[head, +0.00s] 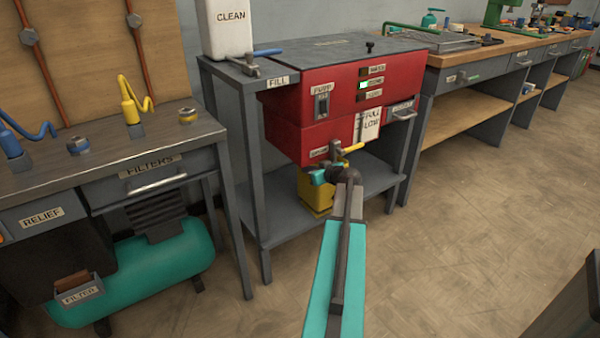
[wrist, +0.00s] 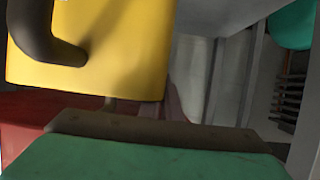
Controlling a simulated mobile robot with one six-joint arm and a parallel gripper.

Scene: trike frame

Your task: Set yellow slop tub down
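The yellow slop tub (head: 316,198) is under the red machine, low over the grey lower shelf. I cannot tell whether its base touches the shelf. My gripper (head: 322,175) is at the tub's upper part, and my arm hides some of the tub's right side. In the wrist view the yellow tub (wrist: 120,55) fills the upper left, close to the camera. A dark curved piece lies across its face. The contact between my fingers and the tub is hidden, so their opening does not show.
The grey lower shelf (head: 290,232) has bare room around the tub, between the stand's legs. The red machine (head: 345,90) is close above, with a yellow-handled tap (head: 352,148) over the tub. A teal tank (head: 165,262) lies under the left bench. The floor at right is clear.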

